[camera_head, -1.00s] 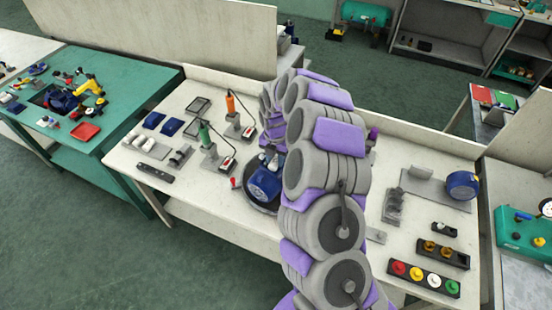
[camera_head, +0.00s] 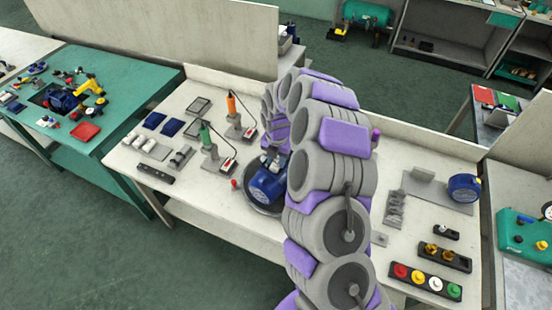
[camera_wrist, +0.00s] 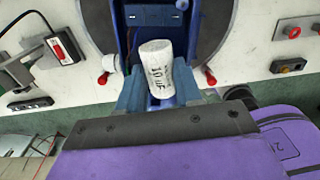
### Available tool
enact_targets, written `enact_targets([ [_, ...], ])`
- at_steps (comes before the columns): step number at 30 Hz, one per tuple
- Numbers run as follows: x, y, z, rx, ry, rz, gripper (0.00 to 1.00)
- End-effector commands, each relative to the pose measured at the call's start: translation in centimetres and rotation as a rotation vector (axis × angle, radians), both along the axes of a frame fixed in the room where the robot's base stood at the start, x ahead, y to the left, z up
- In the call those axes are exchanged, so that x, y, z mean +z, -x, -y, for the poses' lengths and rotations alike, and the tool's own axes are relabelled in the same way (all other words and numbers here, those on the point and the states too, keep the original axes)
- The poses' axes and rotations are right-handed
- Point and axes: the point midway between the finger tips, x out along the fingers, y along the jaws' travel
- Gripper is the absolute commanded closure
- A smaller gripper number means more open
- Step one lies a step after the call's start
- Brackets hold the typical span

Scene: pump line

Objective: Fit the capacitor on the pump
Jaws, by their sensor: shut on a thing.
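The blue pump (camera_head: 268,184) sits on a dark round turntable (camera_head: 250,202) in the middle of the white bench. The capacitor stands slightly tilted in front of the pump body. I cannot tell whether it touches the pump. In the head view my arm hides part of the pump's right side.
Green (camera_head: 207,137) and orange (camera_head: 232,104) handled tools stand on stands left of the pump. Capacitor-like white cylinders (camera_head: 153,148) lie further left. A rack of coloured caps (camera_head: 426,280) and a blue round part (camera_head: 464,187) are at right. Red knobs (camera_wrist: 103,78) flank the pump.

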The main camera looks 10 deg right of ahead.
Motion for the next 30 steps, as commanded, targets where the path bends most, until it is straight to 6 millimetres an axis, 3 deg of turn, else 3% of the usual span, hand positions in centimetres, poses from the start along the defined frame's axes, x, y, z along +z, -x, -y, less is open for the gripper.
enact_targets([
  [11, 0.2, 0.5, 0.0, 0.0, -0.001, -0.013, 0.91],
  [30, 3.1, 0.1, 0.0, 0.0, -0.001, -0.009, 0.9],
])
